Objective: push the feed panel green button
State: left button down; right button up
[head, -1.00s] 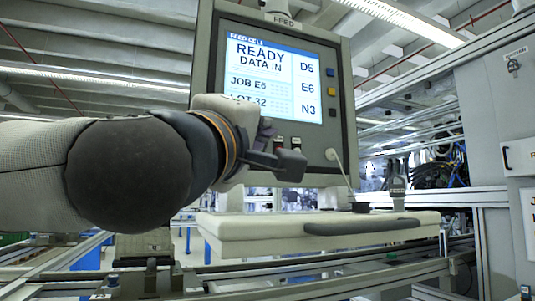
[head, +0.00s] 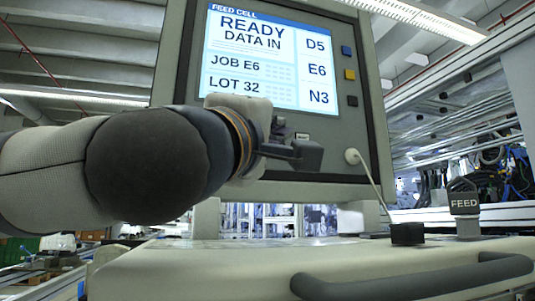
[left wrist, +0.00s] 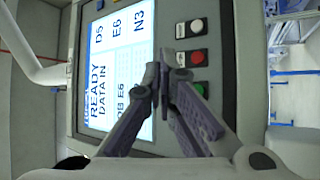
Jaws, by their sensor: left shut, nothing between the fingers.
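The feed panel (head: 350,120) is a grey box with a lit screen reading READY DATA IN, JOB E6, LOT 32. In the left wrist view, turned on its side, its green button (left wrist: 200,88) shows partly behind my left gripper's finger. The red button (left wrist: 196,57) and a white button (left wrist: 197,27) are in line with it. My left gripper (left wrist: 164,72) is shut and empty, its tips in front of the panel between screen and buttons. In the head view the left gripper (head: 306,156) covers the lower panel and hides the green button. Contact cannot be told.
A pale console shelf (head: 190,268) with a dark handle (head: 410,281) lies below the panel. Blue, yellow and dark side keys (head: 349,75) flank the screen.

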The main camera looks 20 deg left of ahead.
pick_arm(q)
jog(key=w+a, duration=0.4)
jog(key=w, duration=0.3)
jog(key=shift+a+b, duration=0.35)
jog(key=shift+b, duration=0.05)
pick_arm(e)
jog(key=shift+s+f, duration=0.3)
jog(key=shift+f, duration=0.2)
jog(key=shift+r, duration=0.1)
dwell(0.5)
pick_arm(q)
jog(key=shift+w+a, duration=0.25)
jog(key=shift+w, duration=0.1)
pick_arm(e)
jog(key=shift+w+r, duration=0.1)
jog(key=shift+w, duration=0.05)
